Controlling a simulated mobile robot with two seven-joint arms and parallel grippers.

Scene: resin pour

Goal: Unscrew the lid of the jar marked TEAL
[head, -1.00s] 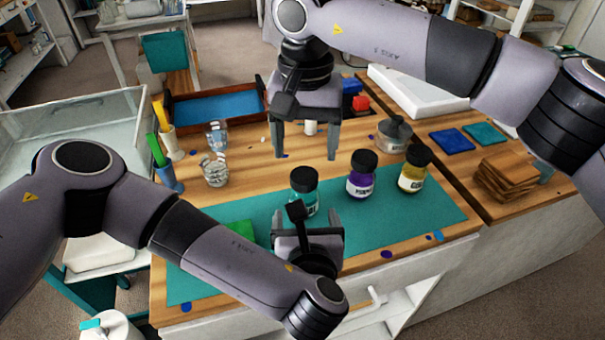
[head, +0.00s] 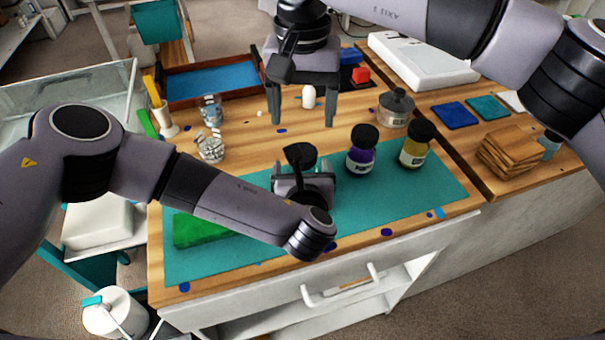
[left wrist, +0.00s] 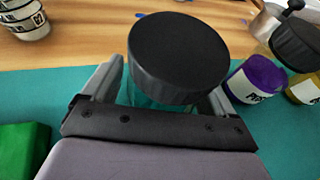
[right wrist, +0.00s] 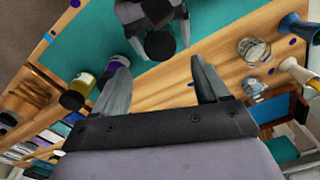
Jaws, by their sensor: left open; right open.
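The teal jar with its black lid (left wrist: 178,52) stands upright on the green mat (head: 420,195). In the left wrist view the jar's teal body (left wrist: 150,97) shows a little below the lid, between my fingers; its label is hidden. My left gripper (left wrist: 168,92) is open, with a finger on either side of the jar; contact cannot be told. In the head view this gripper hides most of the jar, and the black lid (head: 300,152) shows behind it. My right gripper (head: 301,120) is open and empty above the wooden bench, beyond the jar.
A purple jar (head: 361,158) and a yellow jar (head: 415,150) stand to the right of the teal jar. A green block (head: 200,230) lies at the mat's left. Patterned cups (head: 210,148), a blue-lined tray (head: 212,82) and a grey lidded pot (head: 396,110) stand farther back.

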